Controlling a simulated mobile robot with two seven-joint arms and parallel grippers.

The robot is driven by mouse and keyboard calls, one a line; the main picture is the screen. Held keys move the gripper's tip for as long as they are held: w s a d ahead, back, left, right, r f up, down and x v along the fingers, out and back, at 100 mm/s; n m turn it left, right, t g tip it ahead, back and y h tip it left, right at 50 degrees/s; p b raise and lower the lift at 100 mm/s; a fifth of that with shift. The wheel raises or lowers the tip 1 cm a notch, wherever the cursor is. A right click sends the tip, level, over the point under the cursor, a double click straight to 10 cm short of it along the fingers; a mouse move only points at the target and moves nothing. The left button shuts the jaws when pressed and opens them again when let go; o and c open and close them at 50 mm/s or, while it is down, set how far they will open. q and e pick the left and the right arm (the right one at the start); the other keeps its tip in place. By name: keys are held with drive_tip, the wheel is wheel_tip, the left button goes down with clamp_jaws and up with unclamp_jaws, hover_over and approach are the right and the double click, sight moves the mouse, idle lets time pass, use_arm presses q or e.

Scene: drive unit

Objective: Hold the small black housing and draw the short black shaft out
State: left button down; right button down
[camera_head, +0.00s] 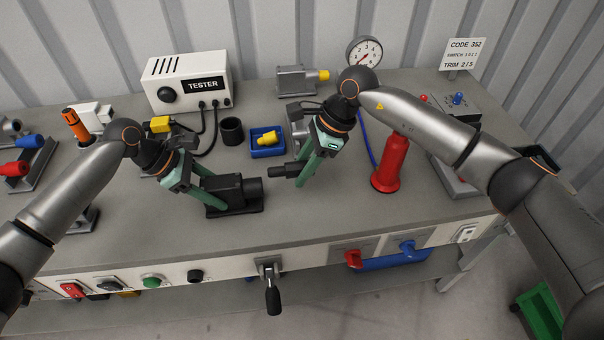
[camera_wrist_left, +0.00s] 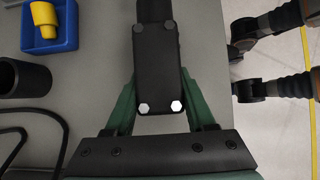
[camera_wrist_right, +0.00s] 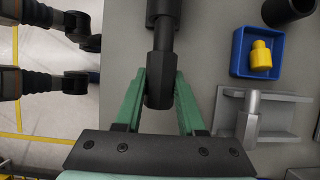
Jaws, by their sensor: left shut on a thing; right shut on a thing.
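The small black housing (camera_head: 236,190) stands on a dark base plate on the bench and has a round barrel on its right side. My left gripper (camera_head: 222,199) is shut on it; the left wrist view shows the housing (camera_wrist_left: 157,62) between both green fingers. The short black shaft (camera_head: 282,171) is held by my right gripper (camera_head: 300,178), right of the barrel. In the head view a small gap shows between shaft and barrel. In the right wrist view the shaft's thick end (camera_wrist_right: 158,92) is between the fingers, its thin part pointing toward a wider black piece.
Behind are a blue tray (camera_head: 267,150) with a yellow part, a black cup (camera_head: 231,131) and the white tester (camera_head: 186,82). A red bottle-shaped thing (camera_head: 391,164) stands right of my right gripper. A lever (camera_head: 271,286) hangs at the front edge.

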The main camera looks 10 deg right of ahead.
drive_tip(key=shift+r, duration=0.8)
use_arm(q)
drive_tip(key=shift+c, duration=0.8)
unclamp_jaws()
drive_tip(key=shift+r, duration=0.1)
drive_tip(key=v, duration=2.3)
drive_tip(key=shift+p, duration=0.4)
use_arm(e)
drive_tip(key=shift+r, duration=0.35)
use_arm(q)
drive_tip(key=shift+a, duration=0.1)
